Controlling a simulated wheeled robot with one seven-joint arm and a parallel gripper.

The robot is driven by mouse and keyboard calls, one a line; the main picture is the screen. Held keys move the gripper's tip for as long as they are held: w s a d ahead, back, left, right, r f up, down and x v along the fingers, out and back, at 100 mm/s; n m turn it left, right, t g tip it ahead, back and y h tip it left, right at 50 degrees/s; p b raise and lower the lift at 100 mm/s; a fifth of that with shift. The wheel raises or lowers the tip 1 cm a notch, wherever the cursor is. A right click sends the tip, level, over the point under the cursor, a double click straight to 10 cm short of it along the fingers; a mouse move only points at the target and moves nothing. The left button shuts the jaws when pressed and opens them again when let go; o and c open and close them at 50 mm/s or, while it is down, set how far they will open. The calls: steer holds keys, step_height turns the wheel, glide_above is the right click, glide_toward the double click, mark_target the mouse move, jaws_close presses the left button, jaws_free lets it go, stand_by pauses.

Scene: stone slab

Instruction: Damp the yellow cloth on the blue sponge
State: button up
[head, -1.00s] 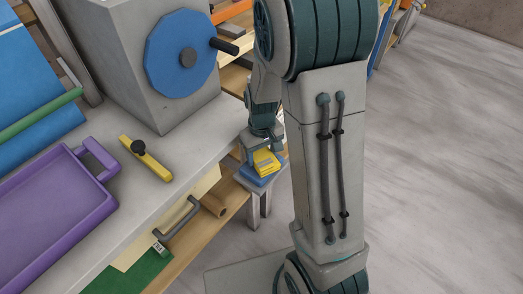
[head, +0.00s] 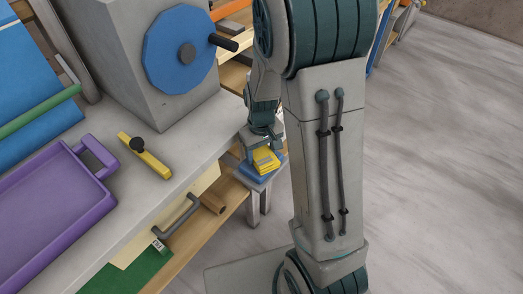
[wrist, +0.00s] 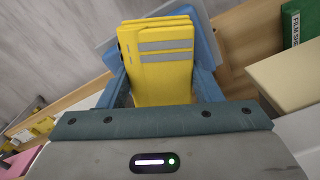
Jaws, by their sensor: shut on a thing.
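The yellow cloth (head: 266,160) is a folded pad at the end of my arm, past the far side of the bench. My gripper (head: 263,148) is shut on it from above. In the wrist view the cloth (wrist: 155,70) fills the space between the fingers, its folded layers and grey bands showing. The blue sponge (head: 260,178) lies flat directly under the cloth in the head view. In the wrist view blue shows around the cloth, partly hidden by cloth and fingers. The cloth appears to rest on the sponge, but I cannot see the contact line.
A purple tray (head: 55,212) and a yellow bar with a black knob (head: 150,163) lie on the grey bench top. A grey box with a blue wheel (head: 178,82) stands behind them, near my arm. A green box (wrist: 300,28) shows in the wrist view. Open floor lies right.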

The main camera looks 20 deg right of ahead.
mark_target(262, 152)
steer(key=shift+f+b, duration=0.35)
steer(key=shift+f, duration=0.1)
stand_by(1.1)
step_height(262, 152, up, 5)
steer(key=p, duration=0.4)
steer(key=shift+r, duration=0.1)
steer(key=shift+w+r+p, duration=0.15)
steer(key=shift+r+p, duration=0.6)
steer(key=shift+r, duration=0.25)
steer(key=c, duration=0.4)
